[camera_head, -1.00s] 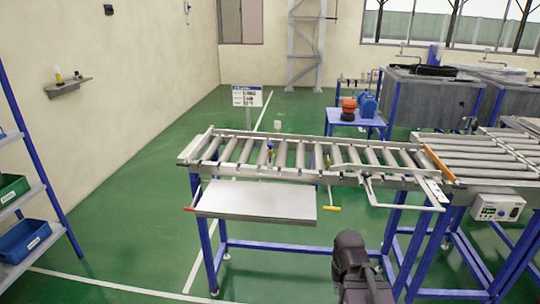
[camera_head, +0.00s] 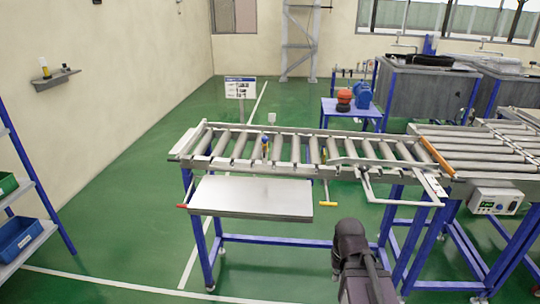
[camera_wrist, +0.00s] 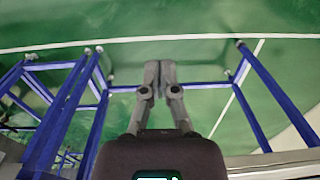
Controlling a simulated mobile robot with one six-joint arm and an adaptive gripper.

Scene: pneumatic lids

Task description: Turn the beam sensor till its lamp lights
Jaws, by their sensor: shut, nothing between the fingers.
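A small blue-and-yellow piece (camera_head: 265,146) stands at the roller conveyor (camera_head: 225,170), left of its middle; it may be the beam sensor, but it is too small to be sure. A small white block (camera_head: 272,118) shows just behind the far rail. I cannot make out a lit lamp on either. My gripper (camera_wrist: 160,72) is shut and empty in the wrist view, its fingertips together above the green floor and blue frame legs. In the head view only part of my arm shows, at the bottom, in front of the conveyor and apart from it.
A grey shelf plate (camera_head: 250,197) juts from the conveyor's near side. A yellow-handled part (camera_head: 328,203) hangs to its right, and a pale bar frame (camera_head: 400,200) sticks out farther right. A control box (camera_head: 495,201) is at the right.

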